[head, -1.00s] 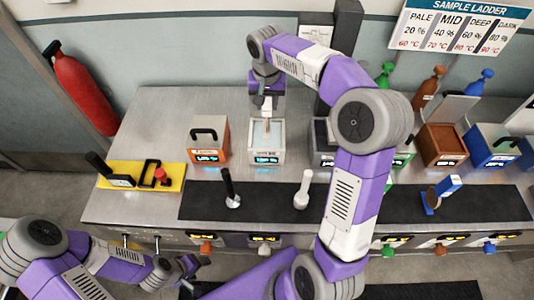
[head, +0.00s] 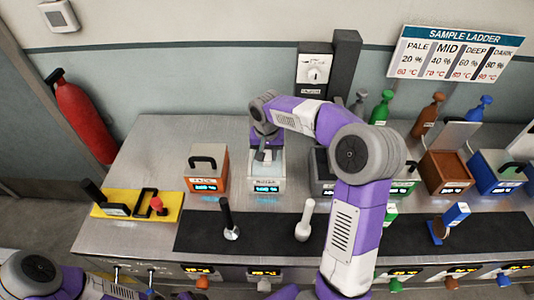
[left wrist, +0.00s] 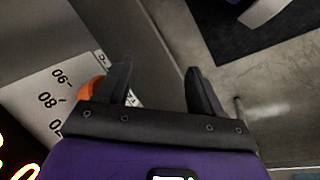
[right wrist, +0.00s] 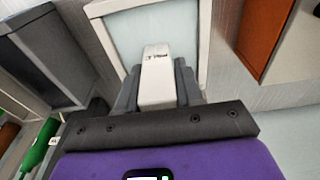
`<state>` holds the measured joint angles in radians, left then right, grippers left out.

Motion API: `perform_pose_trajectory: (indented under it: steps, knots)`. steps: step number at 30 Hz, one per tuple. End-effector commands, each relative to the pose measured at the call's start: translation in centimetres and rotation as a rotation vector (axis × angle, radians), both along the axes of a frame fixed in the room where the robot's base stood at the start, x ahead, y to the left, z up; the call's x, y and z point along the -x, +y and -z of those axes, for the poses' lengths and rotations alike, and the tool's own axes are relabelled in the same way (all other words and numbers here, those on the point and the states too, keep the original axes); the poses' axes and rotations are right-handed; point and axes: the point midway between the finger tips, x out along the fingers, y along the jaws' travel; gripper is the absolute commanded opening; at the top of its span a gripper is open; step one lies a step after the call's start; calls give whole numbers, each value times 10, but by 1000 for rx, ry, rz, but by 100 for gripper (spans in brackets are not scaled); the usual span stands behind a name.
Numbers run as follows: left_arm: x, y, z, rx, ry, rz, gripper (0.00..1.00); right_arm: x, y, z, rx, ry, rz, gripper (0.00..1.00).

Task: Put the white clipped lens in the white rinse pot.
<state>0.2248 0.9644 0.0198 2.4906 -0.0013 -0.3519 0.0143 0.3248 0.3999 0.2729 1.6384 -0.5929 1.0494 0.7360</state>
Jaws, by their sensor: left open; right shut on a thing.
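The white rinse pot (head: 266,186) stands on the steel bench with a lit blue display on its front. In the right wrist view its pale square opening and white rim (right wrist: 204,45) lie beneath my gripper. My right gripper (right wrist: 157,78) is shut on the white clipped lens, whose white handle (right wrist: 156,62) with small dark lettering shows between the fingers. In the head view the right gripper (head: 265,153) is low over the pot; the lens's lower end is hidden. My left gripper (left wrist: 157,78) is open and empty in the left wrist view.
An orange box (head: 206,168) stands left of the pot, a dark box (head: 322,172) right of it. A white-handled tool (head: 304,221) and a black-handled tool (head: 229,220) stand on the dark mat (head: 265,236) in front. A yellow tray (head: 172,204) lies at left.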

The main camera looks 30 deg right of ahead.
Motion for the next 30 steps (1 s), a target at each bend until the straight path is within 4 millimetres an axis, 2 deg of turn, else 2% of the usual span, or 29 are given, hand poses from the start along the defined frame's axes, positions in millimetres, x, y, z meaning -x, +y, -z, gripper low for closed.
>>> perform_pose_trajectory:
  steps: [6, 7, 12, 23, 26, 30]
  knots:
    - [0, 0, 4, 0, 0, 0, 67, 0, 0, 5, 0, 0, 0, 0]
    - [0, 0, 3, 0, 0, 0, 67, 0, 0, 4, 0, 0, 1, 39]
    - [0, 0, 3, 0, 0, 0, 67, 0, 0, 4, -1, 1, 0, 61]
    - [0, 0, -2, 0, 0, 0, 67, 0, 0, -3, 0, 0, 0, 61]
    - [0, 0, -5, 0, 0, 0, 67, 1, 1, -18, 0, -5, 1, 61]
    - [0, 0, -12, 0, 0, 0, 67, 4, 3, -49, 1, -5, 1, 61]
